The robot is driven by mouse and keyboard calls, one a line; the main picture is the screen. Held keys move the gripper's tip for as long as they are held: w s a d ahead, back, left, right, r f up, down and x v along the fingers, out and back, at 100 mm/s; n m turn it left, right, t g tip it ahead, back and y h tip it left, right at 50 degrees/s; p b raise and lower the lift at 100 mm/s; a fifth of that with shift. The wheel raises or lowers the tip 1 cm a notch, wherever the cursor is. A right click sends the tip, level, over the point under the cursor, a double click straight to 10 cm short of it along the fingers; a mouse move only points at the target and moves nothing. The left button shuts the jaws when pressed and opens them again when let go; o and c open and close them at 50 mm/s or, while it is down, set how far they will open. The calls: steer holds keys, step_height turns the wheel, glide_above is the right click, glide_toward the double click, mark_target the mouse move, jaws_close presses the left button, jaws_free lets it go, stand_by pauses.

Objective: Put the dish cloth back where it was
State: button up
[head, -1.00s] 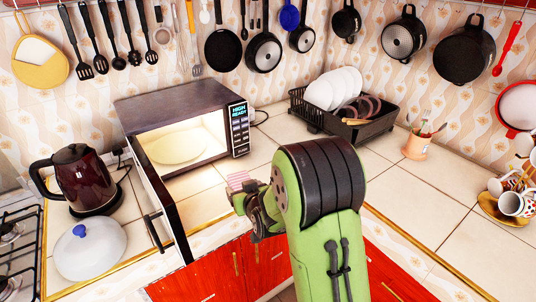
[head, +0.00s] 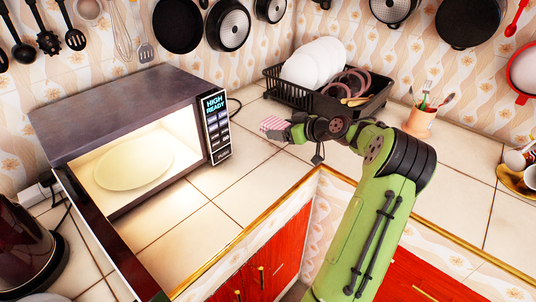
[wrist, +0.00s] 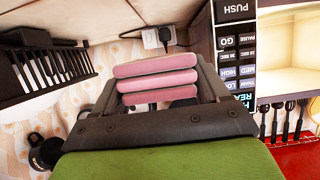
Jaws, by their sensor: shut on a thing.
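The dish cloth (head: 272,124) is a small folded pink-and-white bundle. My gripper (head: 279,131) is shut on it and holds it over the tiled counter, between the open microwave and the dish rack. In the wrist view the cloth (wrist: 155,82) shows as several stacked pink folds between the dark fingers of my gripper (wrist: 157,88). The head view does not clearly show the gap between the cloth and the counter.
The microwave (head: 130,110) stands open and lit on the left, with a plate (head: 135,165) inside. A black dish rack (head: 376,104) with white plates stands behind my gripper. A utensil cup (head: 419,123) is to its right. Tiles (head: 190,222) before the microwave are clear.

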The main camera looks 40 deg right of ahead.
mark_target(282, 159)
step_height(282, 159, down, 10)
steer(key=shift+r+b, duration=0.2)
steer(key=shift+b, duration=1)
steer(key=o, duration=0.9)
steer(key=shift+o, duration=0.2)
